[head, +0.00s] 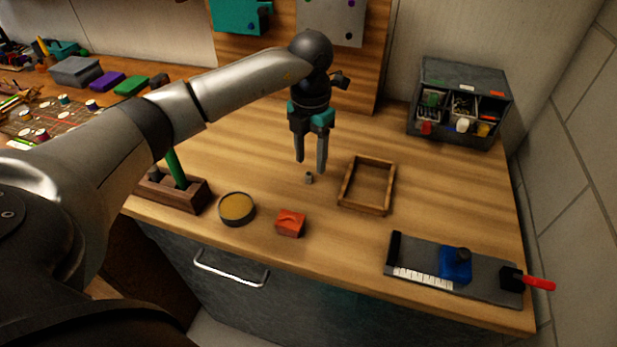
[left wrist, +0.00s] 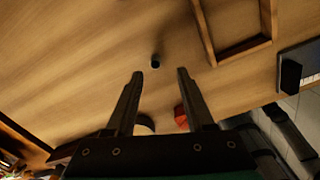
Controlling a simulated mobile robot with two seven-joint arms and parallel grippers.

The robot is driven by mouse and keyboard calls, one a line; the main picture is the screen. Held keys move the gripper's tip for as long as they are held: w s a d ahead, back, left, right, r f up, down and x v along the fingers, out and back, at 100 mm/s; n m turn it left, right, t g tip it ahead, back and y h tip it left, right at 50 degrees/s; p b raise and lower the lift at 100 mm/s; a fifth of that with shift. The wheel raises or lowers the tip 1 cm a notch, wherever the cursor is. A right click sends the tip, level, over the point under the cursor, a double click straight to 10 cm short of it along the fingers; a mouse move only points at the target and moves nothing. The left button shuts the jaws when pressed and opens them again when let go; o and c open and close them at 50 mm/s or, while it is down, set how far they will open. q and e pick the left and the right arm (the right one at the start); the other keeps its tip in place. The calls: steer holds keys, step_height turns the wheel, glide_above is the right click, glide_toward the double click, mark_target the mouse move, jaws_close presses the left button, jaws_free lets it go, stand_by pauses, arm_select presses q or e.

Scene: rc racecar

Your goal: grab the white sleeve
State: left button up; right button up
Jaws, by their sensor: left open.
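A small upright cylinder (head: 309,178), which looks like the sleeve, stands on the wooden worktop. It appears grey rather than clearly white. In the left wrist view the cylinder (left wrist: 155,62) looks dark and lies just beyond the fingertips, roughly between their lines. My left gripper (head: 311,168) points down above the worktop, close over the cylinder. In the left wrist view its two fingers (left wrist: 160,75) are apart, with nothing between them. My right gripper is not in view.
An empty wooden tray (head: 346,196) lies just right of the cylinder. A red block (head: 290,223) and a round tin (head: 237,209) are nearer the front edge. A grey fixture with a blue part (head: 456,264) is at front right. A compartment box (head: 462,75) stands at back right.

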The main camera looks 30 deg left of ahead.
mark_target(308, 182)
arm_select(q)
steer(key=f, duration=0.5)
steer(key=shift+w+a+b, duration=0.15)
steer(key=shift+a+b, duration=0.15)
steer(key=shift+r, duration=0.1)
jaws_close()
